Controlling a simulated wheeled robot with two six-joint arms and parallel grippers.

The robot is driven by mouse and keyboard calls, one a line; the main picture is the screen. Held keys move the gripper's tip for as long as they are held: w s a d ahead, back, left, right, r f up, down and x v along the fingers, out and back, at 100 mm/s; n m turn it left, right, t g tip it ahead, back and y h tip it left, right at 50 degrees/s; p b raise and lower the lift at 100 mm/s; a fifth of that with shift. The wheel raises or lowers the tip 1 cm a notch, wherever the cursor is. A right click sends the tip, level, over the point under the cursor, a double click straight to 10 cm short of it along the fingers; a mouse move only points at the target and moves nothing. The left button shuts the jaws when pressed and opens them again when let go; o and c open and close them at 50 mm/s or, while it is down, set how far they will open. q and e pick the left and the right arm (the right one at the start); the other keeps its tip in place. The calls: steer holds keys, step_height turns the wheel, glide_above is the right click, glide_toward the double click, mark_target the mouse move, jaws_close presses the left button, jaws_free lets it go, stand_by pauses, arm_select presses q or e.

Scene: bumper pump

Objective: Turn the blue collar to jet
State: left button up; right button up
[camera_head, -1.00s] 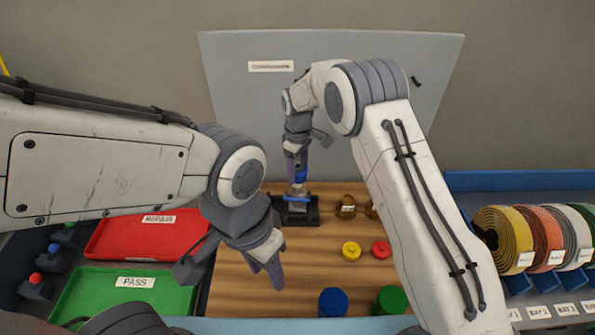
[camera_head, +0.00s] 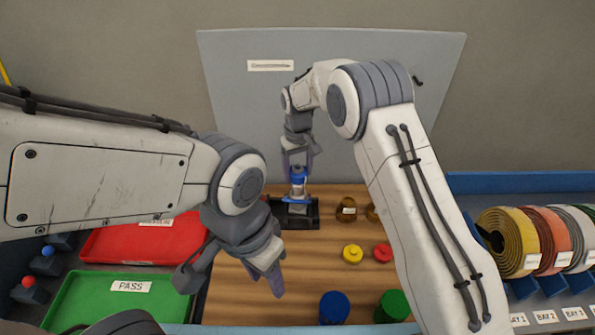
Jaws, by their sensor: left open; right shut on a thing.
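A small upright fixture with a blue collar (camera_head: 298,174), a pale body and a blue ring lower down stands in a black holder (camera_head: 308,221) at the back of the wooden board. My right gripper (camera_head: 298,163) reaches down from above and is shut on the blue collar, with fingers on either side of it. Any marking on the collar is too small to read. My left gripper (camera_head: 230,284) is open and empty above the board's left edge, near the green tray.
A red tray (camera_head: 105,244) and a green PASS tray (camera_head: 75,305) lie at left. Yellow (camera_head: 352,255), red (camera_head: 382,253), blue (camera_head: 334,307) and green (camera_head: 392,306) round pieces and a brown jar (camera_head: 346,210) stand on the board. Hose coils (camera_head: 517,240) fill the right rack.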

steer(key=shift+r+m+b, duration=0.1)
steer(key=shift+m+b, duration=0.35)
steer(key=shift+m, duration=4.25)
stand_by(3.3)
